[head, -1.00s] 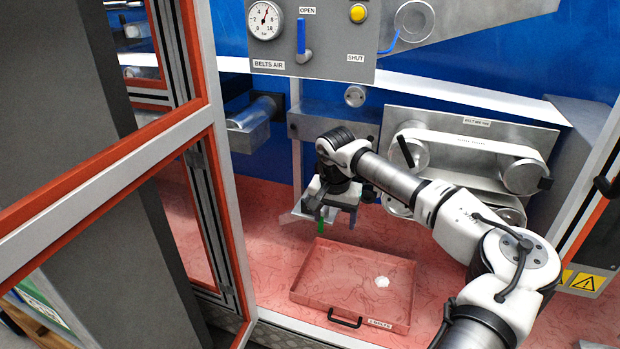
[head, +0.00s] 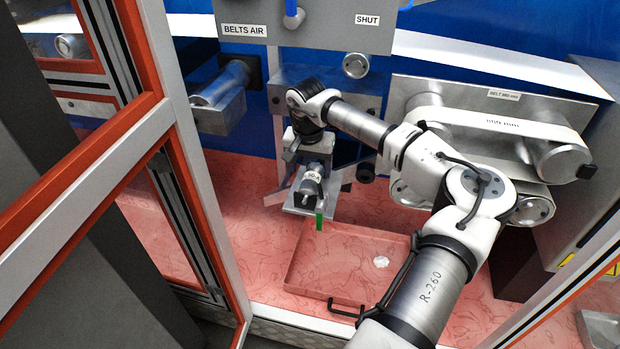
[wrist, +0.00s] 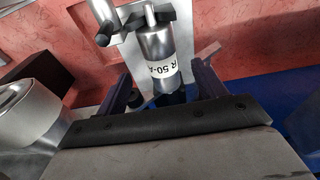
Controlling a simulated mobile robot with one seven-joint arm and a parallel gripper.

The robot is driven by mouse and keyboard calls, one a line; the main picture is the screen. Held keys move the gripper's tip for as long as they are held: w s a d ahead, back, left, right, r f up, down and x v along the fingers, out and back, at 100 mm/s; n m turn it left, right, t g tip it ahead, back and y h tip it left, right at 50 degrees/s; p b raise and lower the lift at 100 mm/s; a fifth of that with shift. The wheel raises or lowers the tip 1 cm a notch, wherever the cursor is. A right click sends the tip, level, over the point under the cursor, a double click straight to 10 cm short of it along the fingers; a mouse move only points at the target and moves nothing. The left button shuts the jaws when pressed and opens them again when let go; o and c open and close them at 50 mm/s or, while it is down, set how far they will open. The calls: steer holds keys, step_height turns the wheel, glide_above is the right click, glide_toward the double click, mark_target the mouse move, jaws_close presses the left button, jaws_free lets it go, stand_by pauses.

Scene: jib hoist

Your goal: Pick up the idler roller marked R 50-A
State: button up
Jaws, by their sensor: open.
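The idler roller marked R 50-A (wrist: 160,52) is a silver cylinder with a white label and dark end pieces. In the head view the roller (head: 312,182) sits at a grey metal bracket (head: 296,206) above the red floor. My gripper (wrist: 166,72) is open, with one dark finger on each side of the roller in the wrist view. I see a gap between roller and fingers there. In the head view my gripper (head: 318,168) is at the roller's upper end, and the arm hides part of it.
A belt unit (head: 480,125) stands close on the right and a cylinder on a bracket (head: 222,85) on the left. An orange and silver door frame (head: 175,130) borders the left side.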

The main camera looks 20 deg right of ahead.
mark_target(311, 176)
steer(key=f, duration=0.1)
steer(key=w+f, duration=0.1)
steer(key=f, duration=0.1)
steer(key=f+p, duration=0.1)
steer(key=f, duration=0.1)
steer(key=shift+w+d+f, duration=0.1)
steer(key=shift+w+d, duration=0.05)
steer(key=shift+d, duration=0.15)
steer(key=shift+c, duration=0.3)
steer(key=c, duration=1.2)
